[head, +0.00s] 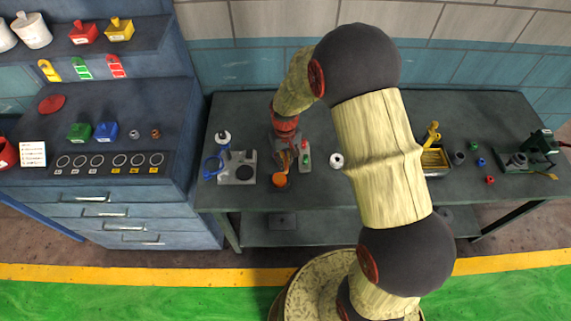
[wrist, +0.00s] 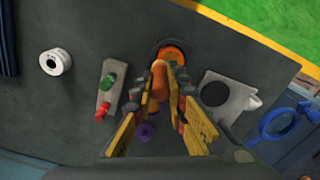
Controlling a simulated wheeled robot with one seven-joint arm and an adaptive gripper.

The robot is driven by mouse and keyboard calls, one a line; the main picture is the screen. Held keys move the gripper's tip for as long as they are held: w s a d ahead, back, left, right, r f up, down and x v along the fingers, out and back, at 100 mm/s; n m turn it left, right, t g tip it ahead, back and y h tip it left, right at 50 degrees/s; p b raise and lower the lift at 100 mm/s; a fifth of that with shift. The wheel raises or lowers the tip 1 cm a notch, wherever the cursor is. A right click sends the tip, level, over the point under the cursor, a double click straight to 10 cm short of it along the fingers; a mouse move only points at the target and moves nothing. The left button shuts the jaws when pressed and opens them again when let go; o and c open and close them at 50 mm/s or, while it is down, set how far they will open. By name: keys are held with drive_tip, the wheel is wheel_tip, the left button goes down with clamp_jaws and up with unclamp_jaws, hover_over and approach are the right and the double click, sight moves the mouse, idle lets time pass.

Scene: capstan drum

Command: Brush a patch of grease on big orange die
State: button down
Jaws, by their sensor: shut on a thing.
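The big orange die (head: 279,180) is a round orange piece near the front edge of the workbench. In the wrist view the die (wrist: 171,54) sits in a dark ring, just beyond my fingertips. My gripper (wrist: 168,80) has yellow fingers and is shut on an orange-brown, handle-like piece (wrist: 160,78), which looks like the brush. Its far end lies over or close to the die; I cannot tell whether they touch. The brush's bristles and any grease patch cannot be made out. In the head view my gripper (head: 284,158) is above the bench, behind the die.
A box with green and red buttons (wrist: 106,88) stands left of my fingers in the wrist view. A white ring (wrist: 55,62) lies farther left. A grey plate with a dark disc (wrist: 225,98) and a blue ring tool (wrist: 279,126) are at the right. A purple piece (wrist: 148,130) shows between my fingers.

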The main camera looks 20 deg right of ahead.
drive_tip(key=shift+r+p, duration=0.8)
drive_tip(key=shift+r, duration=0.85)
drive_tip(key=shift+a, duration=0.1)
